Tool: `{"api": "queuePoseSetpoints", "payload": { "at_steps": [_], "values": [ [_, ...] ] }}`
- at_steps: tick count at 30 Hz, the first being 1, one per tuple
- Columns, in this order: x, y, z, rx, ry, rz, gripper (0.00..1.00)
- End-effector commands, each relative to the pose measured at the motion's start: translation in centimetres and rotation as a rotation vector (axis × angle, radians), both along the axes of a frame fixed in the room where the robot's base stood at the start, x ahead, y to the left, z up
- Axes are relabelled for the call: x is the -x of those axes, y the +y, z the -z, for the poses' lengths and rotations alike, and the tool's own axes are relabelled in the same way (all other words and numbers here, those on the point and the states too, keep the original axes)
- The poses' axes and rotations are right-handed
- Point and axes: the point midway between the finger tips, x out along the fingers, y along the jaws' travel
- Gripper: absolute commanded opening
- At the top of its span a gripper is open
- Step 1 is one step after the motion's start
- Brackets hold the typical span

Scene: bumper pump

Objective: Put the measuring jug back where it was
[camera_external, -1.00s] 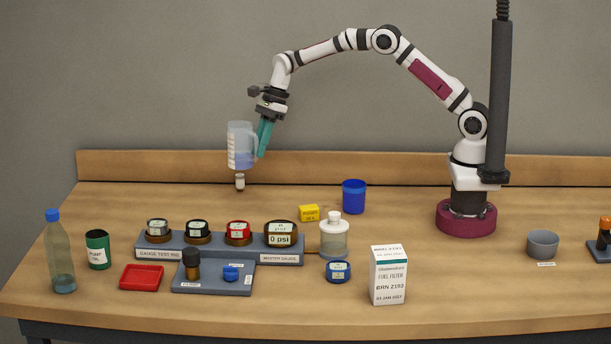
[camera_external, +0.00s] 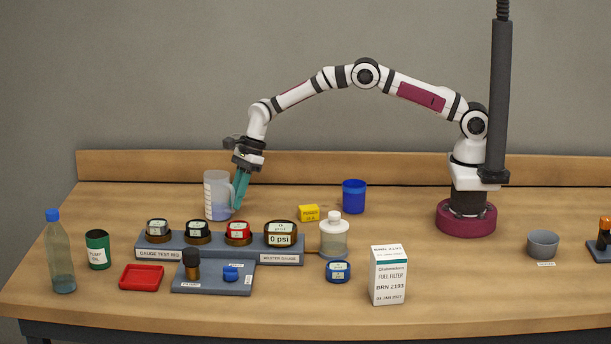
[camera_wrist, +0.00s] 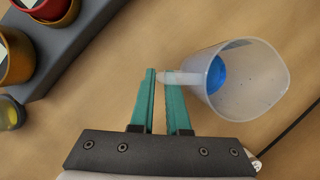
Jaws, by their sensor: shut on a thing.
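The measuring jug (camera_external: 217,194) is clear with a graduated wall and some blue liquid. It stands upright behind the gauge rig in the external view, its base at or very close to the table; I cannot tell if it touches. My gripper (camera_external: 239,200) has teal fingers and is shut on the jug's handle, on the jug's right side. In the wrist view the jug (camera_wrist: 262,75) is seen from above, with blue liquid at its bottom. My gripper (camera_wrist: 160,80) has its fingertips at the handle there.
The gauge test rig (camera_external: 215,252) with several gauges stands just in front of the jug. A yellow block (camera_external: 309,213), a blue cup (camera_external: 354,197) and a clear bottle with a white cap (camera_external: 334,240) stand to the right.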

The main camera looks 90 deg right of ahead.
Motion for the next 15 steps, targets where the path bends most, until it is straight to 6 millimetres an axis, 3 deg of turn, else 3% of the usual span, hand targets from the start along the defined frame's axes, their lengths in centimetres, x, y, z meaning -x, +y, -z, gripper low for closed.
{"api": "queuePoseSetpoints", "payload": {
  "at_steps": [5, 6, 10, 15],
  "values": [
    [-0.01, -0.02, 0.24, 0.000, 0.000, 0.000, 0.00],
    [0.00, -0.02, 0.29, 0.000, 0.000, 0.000, 0.18],
    [0.01, -0.02, 0.27, 0.000, 0.000, 0.000, 0.41],
    [0.02, -0.03, 0.26, 0.000, 0.000, 0.000, 0.44]
  ]
}}
